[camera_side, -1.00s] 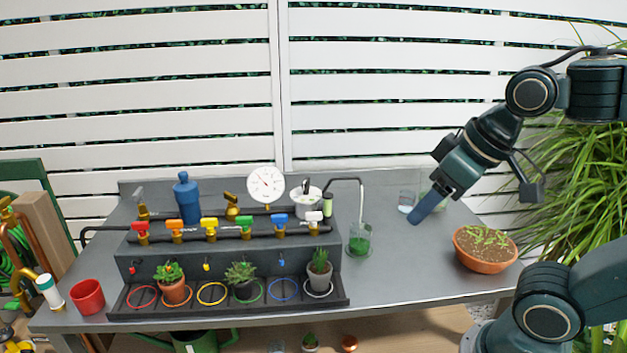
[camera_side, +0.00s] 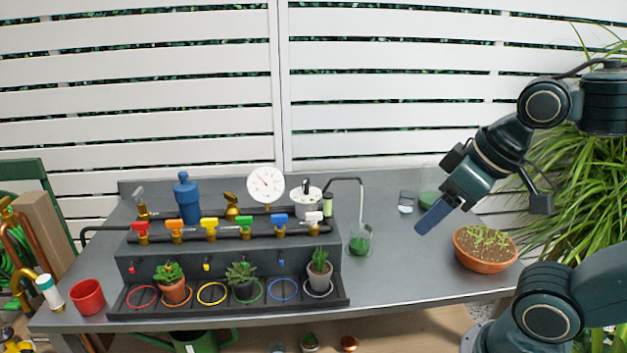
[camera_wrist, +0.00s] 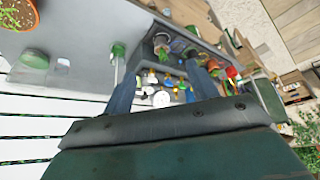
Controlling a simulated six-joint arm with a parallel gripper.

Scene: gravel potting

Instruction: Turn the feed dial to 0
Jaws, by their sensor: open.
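The feed dial (camera_side: 307,202) appears to be the white round drum with a dark knob on top, behind the right end of the valve row. Its markings are too small to read. My gripper (camera_side: 433,217) is open and empty, well to the right of the dial and above the grey bench, pointing down and left. In the wrist view its two blue fingers stand apart, and the gap between them (camera_wrist: 160,88) looks toward the valve rack. White round parts show there, but I cannot tell which is the dial.
A white gauge (camera_side: 266,184) stands left of the dial. A bent spout (camera_side: 347,180) reaches over a glass with green contents (camera_side: 360,242). Coloured valves (camera_side: 210,226) line the rack's front. A terracotta bowl (camera_side: 484,262) sits right of my gripper. Bench between glass and bowl is clear.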

